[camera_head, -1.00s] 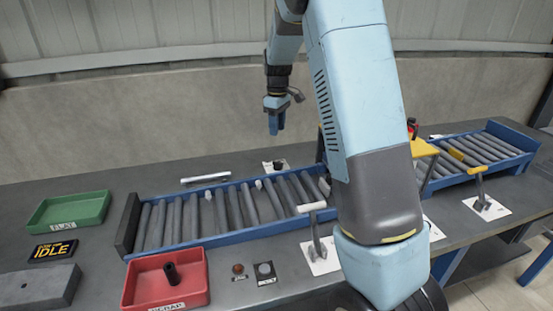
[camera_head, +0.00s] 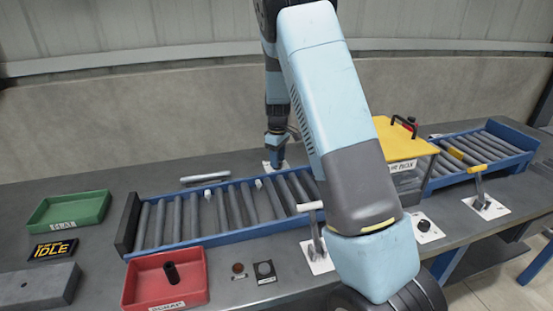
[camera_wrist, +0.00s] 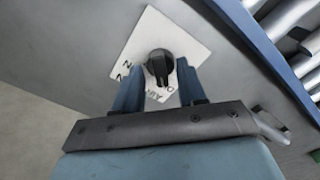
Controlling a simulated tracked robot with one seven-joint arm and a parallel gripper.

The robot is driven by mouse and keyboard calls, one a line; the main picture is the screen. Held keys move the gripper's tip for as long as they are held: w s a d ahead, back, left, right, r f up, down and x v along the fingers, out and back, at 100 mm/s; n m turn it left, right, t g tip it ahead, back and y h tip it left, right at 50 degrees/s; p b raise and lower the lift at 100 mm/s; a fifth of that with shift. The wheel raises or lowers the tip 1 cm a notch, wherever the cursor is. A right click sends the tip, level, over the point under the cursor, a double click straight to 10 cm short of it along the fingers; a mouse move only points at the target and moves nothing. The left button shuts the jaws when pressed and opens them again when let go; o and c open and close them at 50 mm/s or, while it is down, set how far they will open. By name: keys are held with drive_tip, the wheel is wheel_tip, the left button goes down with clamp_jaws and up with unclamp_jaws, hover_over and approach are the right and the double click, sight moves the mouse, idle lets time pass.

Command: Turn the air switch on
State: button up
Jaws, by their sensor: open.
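A black rotary knob (camera_wrist: 160,64) stands on a white labelled plate (camera_wrist: 184,38) in the wrist view. In the head view this plate (camera_head: 267,166) lies behind the conveyor, with the knob hidden by my gripper. My gripper (camera_head: 276,164) points down over it. In the wrist view my open gripper (camera_wrist: 159,80) has one blue finger on either side of the knob's near part. I cannot tell whether they touch it. Another black knob (camera_head: 424,226) sits on a white plate at front right.
The blue roller conveyor (camera_head: 230,239) runs in front of my gripper, with small white pieces on it. A lever (camera_head: 318,240) stands at its front and another (camera_head: 480,190) at right. A yellow-topped box (camera_head: 400,145) stands right of my arm. Green (camera_head: 45,222) and red (camera_head: 135,295) trays are left.

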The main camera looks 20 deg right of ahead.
drive_tip(key=shift+c, duration=0.4)
clamp_jaws()
drive_tip(key=shift+a, duration=0.1)
